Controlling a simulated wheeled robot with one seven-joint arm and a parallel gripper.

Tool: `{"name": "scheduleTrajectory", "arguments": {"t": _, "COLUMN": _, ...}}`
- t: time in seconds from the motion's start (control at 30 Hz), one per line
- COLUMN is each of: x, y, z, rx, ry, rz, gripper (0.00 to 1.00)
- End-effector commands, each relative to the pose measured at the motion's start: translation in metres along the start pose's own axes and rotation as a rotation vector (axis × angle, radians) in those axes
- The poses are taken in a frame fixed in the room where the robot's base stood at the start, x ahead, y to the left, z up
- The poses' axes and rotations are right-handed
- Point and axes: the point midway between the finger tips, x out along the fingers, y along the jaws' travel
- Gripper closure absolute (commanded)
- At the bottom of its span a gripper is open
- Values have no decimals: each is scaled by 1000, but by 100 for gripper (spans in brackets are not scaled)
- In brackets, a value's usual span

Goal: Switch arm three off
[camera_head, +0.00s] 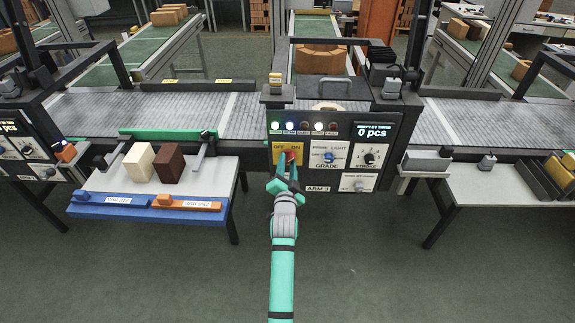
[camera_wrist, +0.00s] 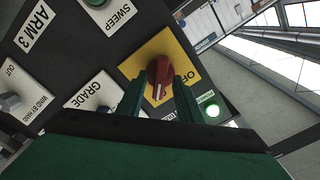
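The ARM 3 panel (camera_head: 340,130) stands at the centre, with a lit display reading 0 pcs. Its red rotary switch (camera_head: 290,157) sits on a yellow OFF/ON plate (camera_head: 282,149). In the wrist view the red switch (camera_wrist: 159,76) stands upright between my two green fingers, a white mark on it, with the yellow plate (camera_wrist: 136,66) behind. Which word the mark points to is not clear. My gripper (camera_head: 288,172) is at the switch; in the wrist view my gripper (camera_wrist: 160,92) is open astride it, and contact cannot be told.
The GRADE knob (camera_head: 330,157), a black knob (camera_head: 370,157) and a lower grey knob (camera_head: 359,185) are close by on the panel. Small lamps (camera_head: 304,126) run above, some lit. A left table (camera_head: 212,178) holds a cream and a brown block. Conveyors run behind.

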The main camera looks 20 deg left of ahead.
Motion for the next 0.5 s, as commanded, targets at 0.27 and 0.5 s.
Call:
{"name": "scheduleTrajectory", "arguments": {"t": 0.27, "x": 0, "y": 0, "z": 0, "rx": 0, "ry": 0, "rz": 0, "gripper": 100}}
{"name": "scheduleTrajectory", "arguments": {"t": 0.5, "x": 0, "y": 1, "z": 0, "rx": -6, "ry": 0, "rz": 1, "gripper": 100}}
